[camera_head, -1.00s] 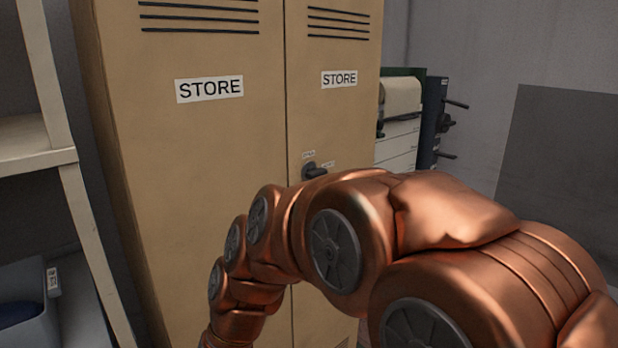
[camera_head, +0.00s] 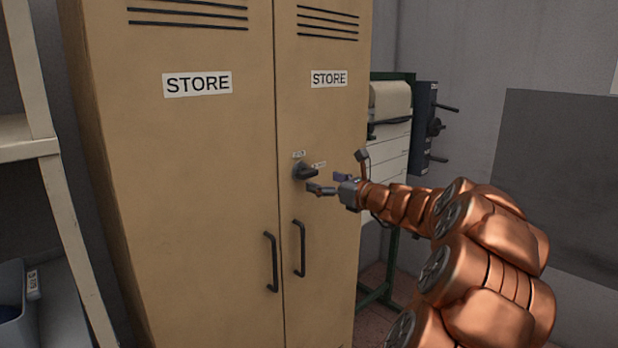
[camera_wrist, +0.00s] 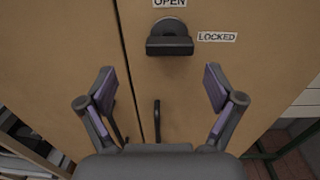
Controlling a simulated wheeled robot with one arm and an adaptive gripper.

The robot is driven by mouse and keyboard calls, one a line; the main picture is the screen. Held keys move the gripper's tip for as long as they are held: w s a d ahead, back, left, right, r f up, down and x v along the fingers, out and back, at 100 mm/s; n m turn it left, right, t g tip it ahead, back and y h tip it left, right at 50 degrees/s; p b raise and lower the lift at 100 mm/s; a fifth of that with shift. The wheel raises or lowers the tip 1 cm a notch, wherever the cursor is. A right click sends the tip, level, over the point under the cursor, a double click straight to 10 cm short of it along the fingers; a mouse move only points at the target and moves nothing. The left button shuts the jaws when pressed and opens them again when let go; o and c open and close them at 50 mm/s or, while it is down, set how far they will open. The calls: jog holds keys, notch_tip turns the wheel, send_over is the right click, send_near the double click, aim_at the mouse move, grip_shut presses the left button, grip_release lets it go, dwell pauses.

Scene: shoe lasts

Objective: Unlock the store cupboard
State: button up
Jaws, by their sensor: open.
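The tan store cupboard (camera_head: 200,200) has two closed doors, each with a STORE label. A dark turn knob (camera_head: 305,172) sits on the right door. In the wrist view the knob (camera_wrist: 169,38) has its bar lying level, in line with the LOCKED label (camera_wrist: 217,37) at its right. The OPEN label (camera_wrist: 169,2) is above it. My gripper (camera_head: 337,172) is open and empty in front of the right door, close to the knob. In the wrist view the gripper's spread fingers (camera_wrist: 160,88) are below the knob, with nothing between them.
Two dark bar handles (camera_head: 271,262) (camera_head: 300,248) are lower on the doors. A pale shelf (camera_head: 30,150) stands at left with a blue bin (camera_head: 12,300). A rack with a paper roll (camera_head: 390,100) stands right of the cupboard, behind my gripper.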

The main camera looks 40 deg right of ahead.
aim_at(311, 174)
jog(key=shift+w+d+m, duration=0.2)
jog(key=shift+d+m, duration=0.1)
jog(key=shift+d, duration=0.35)
jog(key=shift+w+p, duration=0.6)
jog(key=shift+w, duration=2.9)
jog(key=shift+c, duration=0.3)
jog(key=c, duration=1.1)
